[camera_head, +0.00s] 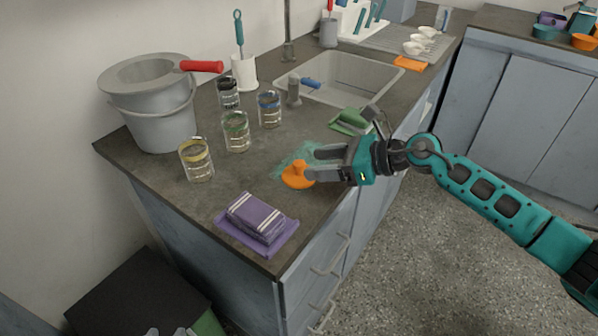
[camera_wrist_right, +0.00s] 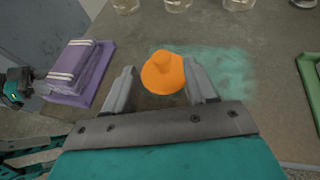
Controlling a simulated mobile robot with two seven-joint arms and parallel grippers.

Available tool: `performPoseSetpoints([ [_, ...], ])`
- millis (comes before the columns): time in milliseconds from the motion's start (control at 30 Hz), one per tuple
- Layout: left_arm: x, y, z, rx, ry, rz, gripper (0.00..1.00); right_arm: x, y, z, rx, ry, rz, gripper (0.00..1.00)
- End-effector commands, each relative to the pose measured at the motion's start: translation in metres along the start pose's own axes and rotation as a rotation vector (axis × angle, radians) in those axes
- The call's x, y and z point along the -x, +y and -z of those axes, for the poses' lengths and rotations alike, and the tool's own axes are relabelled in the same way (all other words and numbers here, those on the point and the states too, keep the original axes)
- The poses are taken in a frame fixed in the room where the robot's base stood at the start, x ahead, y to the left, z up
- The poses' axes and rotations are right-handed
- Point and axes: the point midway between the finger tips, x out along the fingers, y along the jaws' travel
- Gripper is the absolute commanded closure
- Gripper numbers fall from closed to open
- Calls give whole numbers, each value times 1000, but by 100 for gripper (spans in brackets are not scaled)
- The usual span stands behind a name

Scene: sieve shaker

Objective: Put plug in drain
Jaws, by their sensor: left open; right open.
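The orange plug (camera_head: 296,176), a disc with a raised knob, sits on the dark countertop beside a teal patch. My right gripper (camera_head: 318,162) is open at the plug, with its fingers pointing left. In the right wrist view the plug (camera_wrist_right: 164,74) shows between and just beyond the two open fingers (camera_wrist_right: 163,90); I cannot tell whether they touch it. The sink (camera_head: 345,78) is further back on the counter; its drain cannot be made out. My left gripper (camera_head: 168,332) barely shows at the bottom edge, its tips apart and empty. Part of it shows in the wrist view.
Several glass jars (camera_head: 236,132) and a grey bucket (camera_head: 160,115) with a red-handled pan stand left of the plug. A folded purple cloth (camera_head: 257,218) lies near the front edge.

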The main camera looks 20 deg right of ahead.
Motion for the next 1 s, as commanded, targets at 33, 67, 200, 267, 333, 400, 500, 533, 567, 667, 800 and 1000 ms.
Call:
performPoseSetpoints([
  [33,0,0,-1,-1,-1,0,57,-9,0,-1,-1,-4,1,44],
  [67,0,-1,-1,-2,-1,1,57,-12,-1,-1,-2,-4,1,44],
  [200,0,-1,-2,-6,-3,1,57,-23,0,-1,-1,-2,1,44],
  [267,0,-2,-2,-7,-4,1,57,-26,-1,-1,-2,-3,1,44],
  [333,0,-2,-2,-8,-4,0,57,-33,-1,-2,-2,-4,1,44],
  [400,0,-2,-2,-8,-5,0,57,-44,-1,-2,-4,-5,0,44],
  [500,0,-1,-3,-8,-6,0,57,-59,-2,-3,-3,-5,0,44],
  [533,-1,-1,-4,-8,-7,0,57,-63,-2,-3,-5,-5,0,44],
  [567,-1,-1,-4,-8,-7,-1,57,-66,-2,-3,-4,-4,1,44],
  [667,-1,-1,-4,-8,-8,-2,57,-74,-2,-2,-3,-3,1,44],
  [800,0,0,-1,-7,-4,-4,57,-76,-2,-2,-2,-2,1,44],
  [1000,0,1,0,-7,-2,-6,57,-75,-2,-2,-2,-2,1,52],
])
